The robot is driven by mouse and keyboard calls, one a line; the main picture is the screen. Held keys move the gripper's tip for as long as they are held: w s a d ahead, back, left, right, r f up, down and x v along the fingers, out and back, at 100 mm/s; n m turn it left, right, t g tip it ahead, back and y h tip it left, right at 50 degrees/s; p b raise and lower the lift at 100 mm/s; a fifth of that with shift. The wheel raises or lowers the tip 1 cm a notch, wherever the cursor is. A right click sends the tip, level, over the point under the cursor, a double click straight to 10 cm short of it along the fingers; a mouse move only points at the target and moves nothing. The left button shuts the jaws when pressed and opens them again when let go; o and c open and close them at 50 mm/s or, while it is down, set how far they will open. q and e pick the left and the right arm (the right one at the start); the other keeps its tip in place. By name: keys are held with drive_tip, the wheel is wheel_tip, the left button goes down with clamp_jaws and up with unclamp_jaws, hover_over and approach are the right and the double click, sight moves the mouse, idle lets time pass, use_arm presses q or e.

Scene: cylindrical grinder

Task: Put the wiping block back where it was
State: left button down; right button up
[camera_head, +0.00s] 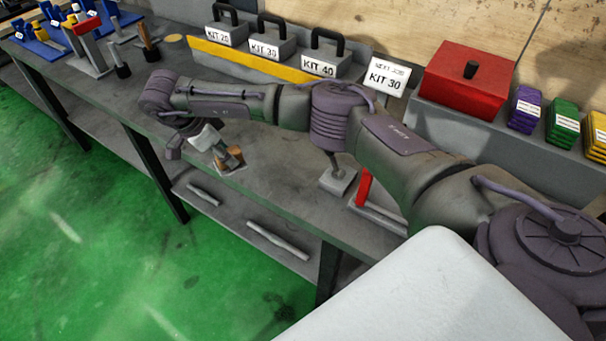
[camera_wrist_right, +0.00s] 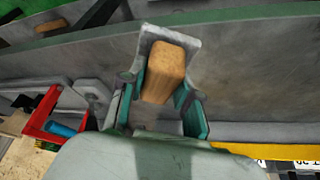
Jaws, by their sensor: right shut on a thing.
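The wiping block, a wooden-brown block (camera_head: 235,155), is at the front part of the grey bench in the head view. In the right wrist view the block (camera_wrist_right: 168,68) sits between my teal finger pads. My right gripper (camera_wrist_right: 160,105) is shut on it; in the head view the right gripper (camera_head: 217,150) reaches down to it from the upper left. A pale grey plate or shallow holder (camera_wrist_right: 152,33) shows around and under the block. I cannot tell whether the block rests on it or is just above. My left gripper is not in view.
My right arm spans the bench (camera_head: 95,85). Behind it stand several kit boxes (camera_head: 272,45), a yellow strip (camera_head: 245,62) and a red box (camera_head: 465,80). A red-handled tool (camera_head: 363,187) and a grey block (camera_head: 338,182) lie to the right. The bench's front edge is close.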

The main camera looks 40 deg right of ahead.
drive_tip(key=f+m, duration=0.1)
drive_tip(key=a+f+m+g, duration=0.1)
drive_tip(key=m, duration=0.1)
drive_tip(key=shift+s+d+m, duration=0.15)
drive_tip(key=shift+d+m, duration=0.1)
drive_tip(key=shift+m, duration=0.05)
drive_tip(key=shift+y, duration=0.3)
drive_tip(key=s+d+p, duration=0.2)
drive_tip(key=d, duration=0.3)
drive_tip(key=s+d+p, duration=0.1)
drive_tip(key=s+d, duration=0.1)
drive_tip(key=d, duration=0.3)
drive_tip(key=s+d+p, duration=0.2)
drive_tip(key=d, duration=0.3)
drive_tip(key=shift+s+d+p, duration=0.3)
drive_tip(key=shift+d, duration=0.1)
drive_tip(key=shift+s+d, duration=0.1)
drive_tip(key=shift+d, duration=0.05)
drive_tip(key=shift+f, duration=0.2)
wheel_tip(320, 180, down, 3)
drive_tip(key=shift+p, duration=0.65)
drive_tip(key=shift+f, duration=0.1)
